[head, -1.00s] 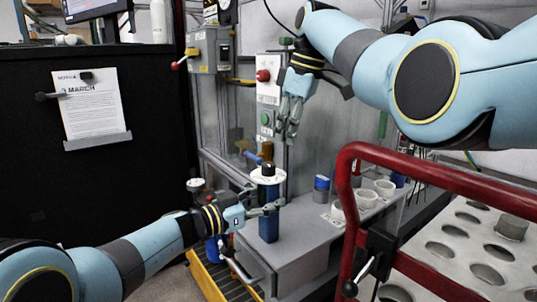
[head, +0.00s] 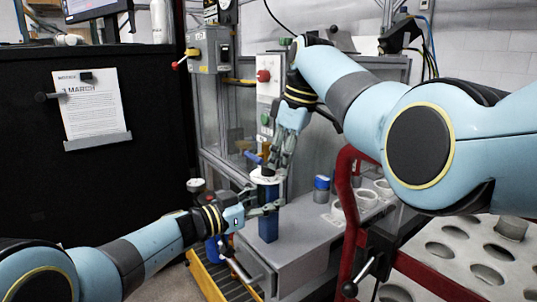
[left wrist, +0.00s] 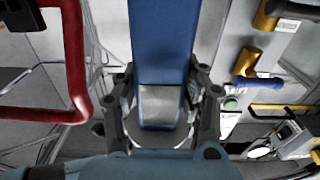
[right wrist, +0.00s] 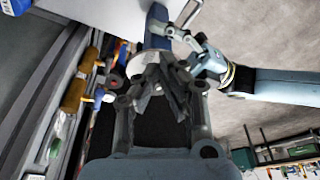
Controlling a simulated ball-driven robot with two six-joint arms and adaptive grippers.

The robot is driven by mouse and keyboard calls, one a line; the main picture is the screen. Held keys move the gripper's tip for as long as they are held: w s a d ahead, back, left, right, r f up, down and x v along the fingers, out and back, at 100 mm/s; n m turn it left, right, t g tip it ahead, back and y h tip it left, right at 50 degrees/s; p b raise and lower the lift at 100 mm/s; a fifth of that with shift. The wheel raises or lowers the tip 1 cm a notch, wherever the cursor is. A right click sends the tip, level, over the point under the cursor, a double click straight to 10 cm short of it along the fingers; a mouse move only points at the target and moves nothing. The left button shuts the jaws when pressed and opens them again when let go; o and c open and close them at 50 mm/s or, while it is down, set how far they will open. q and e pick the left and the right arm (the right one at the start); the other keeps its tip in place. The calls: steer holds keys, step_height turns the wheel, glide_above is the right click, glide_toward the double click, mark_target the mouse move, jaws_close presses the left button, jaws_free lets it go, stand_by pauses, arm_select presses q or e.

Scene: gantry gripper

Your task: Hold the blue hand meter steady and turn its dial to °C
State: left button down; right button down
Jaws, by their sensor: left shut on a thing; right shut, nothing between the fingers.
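The blue hand meter (head: 268,222) stands upright on the grey bench in the head view, with a pale round top. Its blue body (left wrist: 162,45) fills the middle of the left wrist view. My left gripper (head: 270,207) is shut on the meter from the left. My right gripper (head: 272,172) is shut and empty, pointing down at the meter's top. In the right wrist view its closed fingers (right wrist: 165,85) lie over the pale round part (right wrist: 140,62), hiding most of it. I cannot tell whether they touch it, and the dial's marks are not readable.
The grey bench (head: 310,240) carries a blue-capped container (head: 321,189) and several white cups (head: 366,198) right of the meter. A red rail (head: 347,210) and a tray with round holes (head: 450,240) stand at the right. A switch box (head: 208,50) is behind.

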steer(key=shift+f, duration=0.25)
stand_by(0.4)
arm_select(q)
steer(key=shift+s, duration=0.1)
arm_select(e)
steer(key=shift+w, duration=0.15)
steer(key=shift+w+d, duration=0.15)
steer(key=shift+w, duration=0.1)
steer(key=shift+s+d, duration=0.2)
steer(key=shift+d, duration=0.1)
steer(key=shift+r, duration=3.15)
arm_select(q)
steer(key=c, duration=0.7)
jaws_free()
